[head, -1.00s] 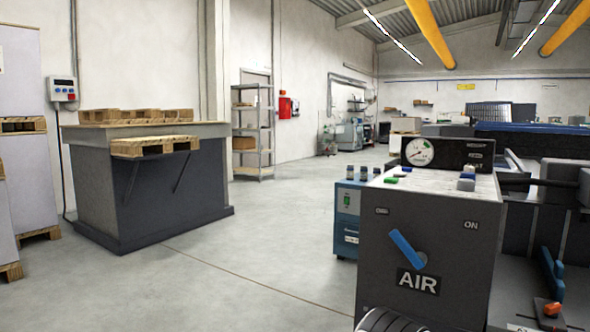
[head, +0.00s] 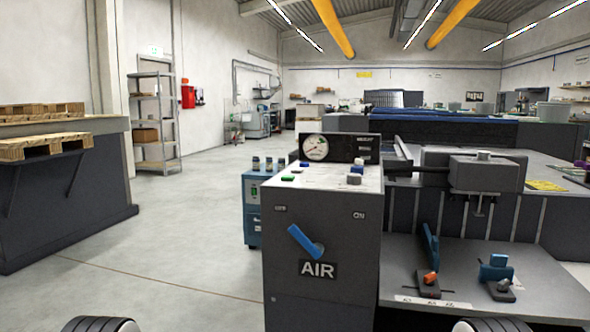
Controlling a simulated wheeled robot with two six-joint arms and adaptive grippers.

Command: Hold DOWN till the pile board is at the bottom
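A dark grey control console (head: 322,235) stands straight ahead, with a light top panel. On its top are a green button (head: 288,178), a blue button (head: 357,169), a grey button (head: 354,180) and other small ones. I cannot read which one is DOWN. A round gauge (head: 314,147) stands behind them. A blue lever (head: 305,242) on the front slants above the word AIR. I cannot make out a pile board for certain.
Right of the console is the machine's grey feed table (head: 540,290) with small orange and blue clamps. A blue cabinet (head: 250,210) stands behind the console's left side. A dark counter (head: 65,200) with pallets is at left. Open floor lies between counter and console.

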